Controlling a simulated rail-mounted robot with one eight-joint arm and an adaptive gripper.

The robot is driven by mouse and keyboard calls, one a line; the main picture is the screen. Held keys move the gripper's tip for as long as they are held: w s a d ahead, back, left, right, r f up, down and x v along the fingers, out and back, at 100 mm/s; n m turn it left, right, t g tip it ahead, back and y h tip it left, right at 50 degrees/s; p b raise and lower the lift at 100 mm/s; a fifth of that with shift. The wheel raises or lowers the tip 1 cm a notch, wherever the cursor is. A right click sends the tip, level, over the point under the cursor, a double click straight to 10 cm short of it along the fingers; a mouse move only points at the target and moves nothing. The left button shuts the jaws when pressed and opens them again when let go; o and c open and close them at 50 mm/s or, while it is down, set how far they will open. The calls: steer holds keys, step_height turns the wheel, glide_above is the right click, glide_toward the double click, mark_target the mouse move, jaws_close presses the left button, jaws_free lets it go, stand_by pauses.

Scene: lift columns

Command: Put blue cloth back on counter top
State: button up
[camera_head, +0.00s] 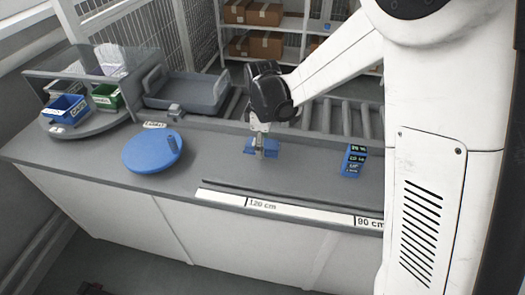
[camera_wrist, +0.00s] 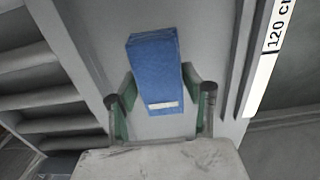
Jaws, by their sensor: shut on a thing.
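The blue cloth (camera_wrist: 155,72) is a folded blue block with a small white label, seen between my fingers in the wrist view. In the head view the blue cloth (camera_head: 272,151) shows on both sides of my fingers, low over the grey counter top (camera_head: 220,165). My gripper (camera_head: 259,154) points down and is shut on the cloth. In the wrist view my gripper (camera_wrist: 158,108) has one finger at each side of the cloth. I cannot tell whether the cloth touches the counter.
A blue round disc (camera_head: 152,151) with a small upright knob lies to the left. A dark blue box (camera_head: 353,160) stands to the right. A grey tray (camera_head: 190,90), a roller conveyor (camera_head: 335,115) and a turntable with blue (camera_head: 66,108) and green (camera_head: 106,96) bins are behind. A measuring strip (camera_head: 290,208) runs along the front edge.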

steer(key=shift+d+f, duration=0.1)
steer(key=shift+f, duration=1.95)
steer(key=shift+w+f, duration=0.1)
steer(key=shift+f, duration=0.05)
steer(key=o, duration=1.2)
